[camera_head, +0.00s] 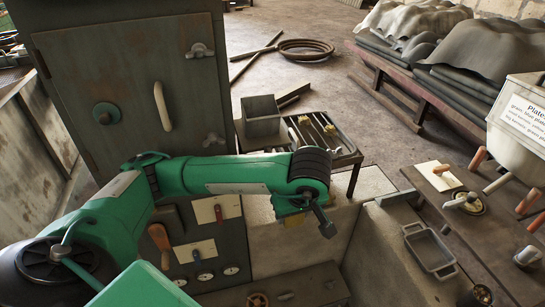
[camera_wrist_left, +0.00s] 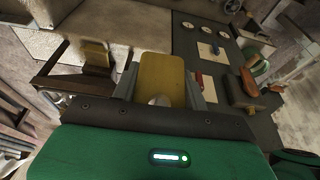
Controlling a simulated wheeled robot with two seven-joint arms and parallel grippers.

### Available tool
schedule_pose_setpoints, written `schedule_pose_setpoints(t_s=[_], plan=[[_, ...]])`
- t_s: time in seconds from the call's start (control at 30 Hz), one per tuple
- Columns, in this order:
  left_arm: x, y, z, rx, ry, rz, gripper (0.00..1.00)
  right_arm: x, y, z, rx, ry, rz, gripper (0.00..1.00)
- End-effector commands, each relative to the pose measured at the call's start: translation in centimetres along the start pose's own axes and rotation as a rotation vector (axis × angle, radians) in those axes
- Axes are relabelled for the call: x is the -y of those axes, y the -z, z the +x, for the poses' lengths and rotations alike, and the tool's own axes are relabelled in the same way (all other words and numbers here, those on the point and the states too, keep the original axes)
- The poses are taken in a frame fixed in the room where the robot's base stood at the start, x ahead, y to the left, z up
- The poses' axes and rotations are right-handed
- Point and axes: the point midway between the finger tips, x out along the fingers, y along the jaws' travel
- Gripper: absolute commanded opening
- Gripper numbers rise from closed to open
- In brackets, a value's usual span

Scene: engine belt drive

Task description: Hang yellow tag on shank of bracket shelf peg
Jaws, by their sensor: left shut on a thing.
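My left gripper (camera_head: 308,220) hangs at the end of the green arm in the middle of the head view, pointing down. It is shut on the yellow tag (camera_wrist_left: 160,76), a flat plate with rounded corners that sits between the fingers in the left wrist view. A pale hole or notch shows near the tag's lower end there. In the head view the yellow tag (camera_head: 293,220) is mostly hidden by the gripper. Several pegs with wooden handles, one of them a peg (camera_head: 478,158), stand at the right; I cannot tell which is the bracket shelf peg. My right gripper is out of view.
A dark cabinet (camera_head: 75,50) stands behind my arm. A panel with gauges and switches (camera_head: 198,255) is below it. A slatted rack (camera_head: 345,150) with small yellow pieces and a grey box (camera_head: 262,117) lies behind the gripper. A bench (camera_head: 465,235) with a metal tray (camera_head: 430,252) is at right.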

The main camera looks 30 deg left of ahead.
Motion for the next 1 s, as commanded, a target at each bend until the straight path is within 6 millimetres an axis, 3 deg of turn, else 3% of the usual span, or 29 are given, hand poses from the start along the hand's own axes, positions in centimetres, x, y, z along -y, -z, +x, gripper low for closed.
schedule_pose_setpoints(t_s=[0.17,0.6,1.0], plan=[[-0.5,1.2,0.0,-0.010,-0.032,-0.008,0.08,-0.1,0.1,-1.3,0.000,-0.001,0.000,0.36],[-1.2,8.0,1.7,-0.064,-0.186,-0.033,0.08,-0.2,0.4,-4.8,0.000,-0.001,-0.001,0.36],[-1.1,9.9,2.4,-0.072,-0.209,-0.036,0.08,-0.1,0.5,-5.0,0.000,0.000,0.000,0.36]])
